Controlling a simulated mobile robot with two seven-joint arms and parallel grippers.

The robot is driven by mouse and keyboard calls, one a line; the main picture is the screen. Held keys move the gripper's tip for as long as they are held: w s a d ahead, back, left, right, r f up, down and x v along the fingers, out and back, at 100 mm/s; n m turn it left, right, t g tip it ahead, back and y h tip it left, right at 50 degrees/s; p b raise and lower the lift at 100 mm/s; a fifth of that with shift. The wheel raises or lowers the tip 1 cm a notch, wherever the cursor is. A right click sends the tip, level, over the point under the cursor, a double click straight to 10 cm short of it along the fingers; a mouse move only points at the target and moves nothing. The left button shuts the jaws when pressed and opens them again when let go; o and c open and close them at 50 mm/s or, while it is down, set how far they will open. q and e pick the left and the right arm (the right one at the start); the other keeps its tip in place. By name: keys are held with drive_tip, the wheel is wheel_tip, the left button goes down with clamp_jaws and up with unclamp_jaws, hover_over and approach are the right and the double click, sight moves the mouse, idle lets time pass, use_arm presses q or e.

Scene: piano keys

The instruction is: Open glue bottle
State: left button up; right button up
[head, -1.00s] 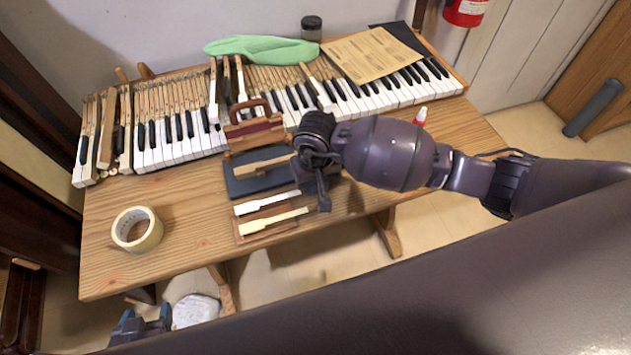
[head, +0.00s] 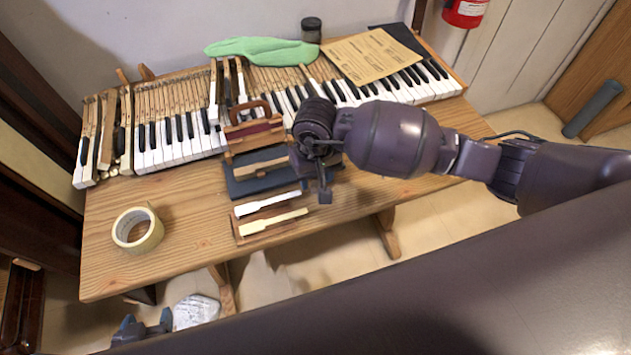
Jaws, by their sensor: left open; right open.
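The glue bottle is not visible now; my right arm covers the spot where a red tip showed earlier. My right gripper (head: 324,178) points down over the table, just right of the dark blue pad (head: 238,187). It is open, and no object shows in it, though the wrist hides part of its jaws. My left gripper (head: 147,326) is low at the bottom left, below the table's front edge. It is open and empty, and partly cut off by a dark part of my body.
Piano keys (head: 180,140) line the table's back. A tape roll (head: 137,230) lies at left. White and cream key pieces (head: 272,223) lie near the front edge. A wooden-handled tool (head: 252,133), green cloth (head: 262,49), jar (head: 311,30) and paper sheet (head: 373,55) are behind.

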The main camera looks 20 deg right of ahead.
sight(315, 184)
wheel_tip(315, 184, up, 8)
drive_tip(key=shift+r, duration=0.25)
